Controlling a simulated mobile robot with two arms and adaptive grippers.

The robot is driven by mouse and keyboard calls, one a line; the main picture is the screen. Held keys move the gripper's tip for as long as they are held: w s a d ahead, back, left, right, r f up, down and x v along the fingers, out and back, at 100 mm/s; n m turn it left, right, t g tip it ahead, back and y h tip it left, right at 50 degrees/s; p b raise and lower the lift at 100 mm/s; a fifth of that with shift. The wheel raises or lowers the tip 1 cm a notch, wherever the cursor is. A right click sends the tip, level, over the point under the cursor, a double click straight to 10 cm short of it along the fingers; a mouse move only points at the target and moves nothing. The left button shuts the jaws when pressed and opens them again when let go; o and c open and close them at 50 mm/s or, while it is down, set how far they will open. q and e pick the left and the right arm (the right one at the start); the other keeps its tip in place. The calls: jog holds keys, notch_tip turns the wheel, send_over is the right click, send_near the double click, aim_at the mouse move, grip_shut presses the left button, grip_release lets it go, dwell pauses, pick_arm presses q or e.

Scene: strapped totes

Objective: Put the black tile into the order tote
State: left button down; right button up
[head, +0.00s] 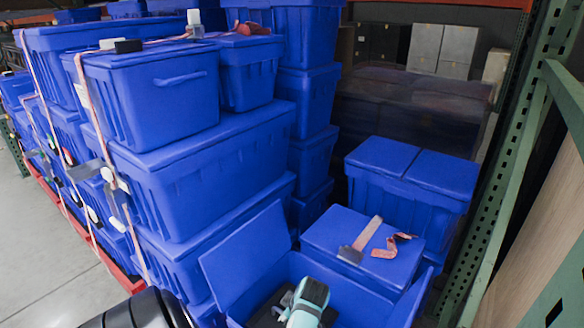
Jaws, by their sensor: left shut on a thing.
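An open blue tote (362,292) stands at the bottom centre with its lid (243,258) tilted up on the left; it is the only open tote I see, and no label shows that it is the order tote. My left gripper (284,302), teal and white, reaches down into its opening. It is shut on a flat dark piece, seemingly the black tile (264,314), which shows beside the fingers within the tote's outline. The grip itself is small and partly hidden, and I cannot tell whether the tile touches the tote floor. My right gripper is not in view.
Strapped blue totes (190,170) are stacked high at left on a red pallet (129,283). A closed tote (330,232) with a loose strap (366,235) sits just behind the open one. A green rack upright (507,170) bounds the right. Bare floor (50,255) lies far left.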

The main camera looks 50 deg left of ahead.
pick_arm(q)
notch_tip(320, 180, down, 9)
jog(key=shift+f+b, duration=0.15)
jog(key=shift+b, duration=0.5)
jog(key=c, duration=1.5)
grip_release()
jog(key=shift+o, duration=0.2)
jog(key=p+v, duration=1)
jog(key=shift+r, duration=0.3)
jog(key=shift+p+v, duration=0.75)
jog(key=shift+p, duration=0.05)
jog(key=shift+d+f, duration=0.1)
